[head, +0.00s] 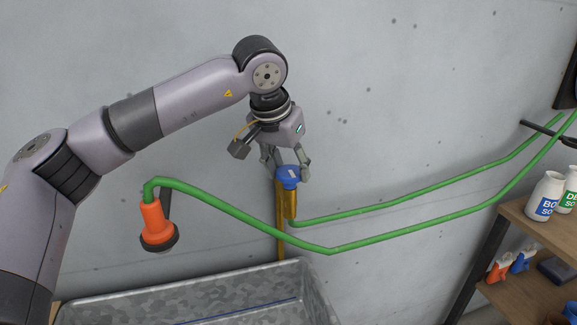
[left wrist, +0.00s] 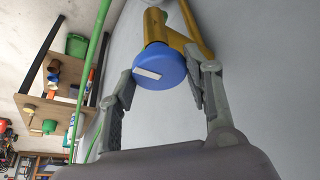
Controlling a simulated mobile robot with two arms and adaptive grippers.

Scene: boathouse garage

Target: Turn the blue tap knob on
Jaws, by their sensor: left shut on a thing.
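The blue tap knob (head: 288,176) sits on top of a brass tap (head: 290,202) in front of the grey wall. It carries a white mark, which also shows on the blue knob in the left wrist view (left wrist: 161,68). My left gripper (head: 287,172) comes down from above, with a finger on either side of the knob. In the left wrist view its fingers (left wrist: 163,85) are shut on the knob, with the brass tap behind it. My right gripper is in neither view.
A green hose (head: 330,251) runs from the tap area along the wall, with an orange nozzle (head: 155,226) hanging at left. A galvanized metal trough (head: 314,290) stands below. A wooden shelf (head: 520,232) with bottles (head: 544,196) and spray heads is at right.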

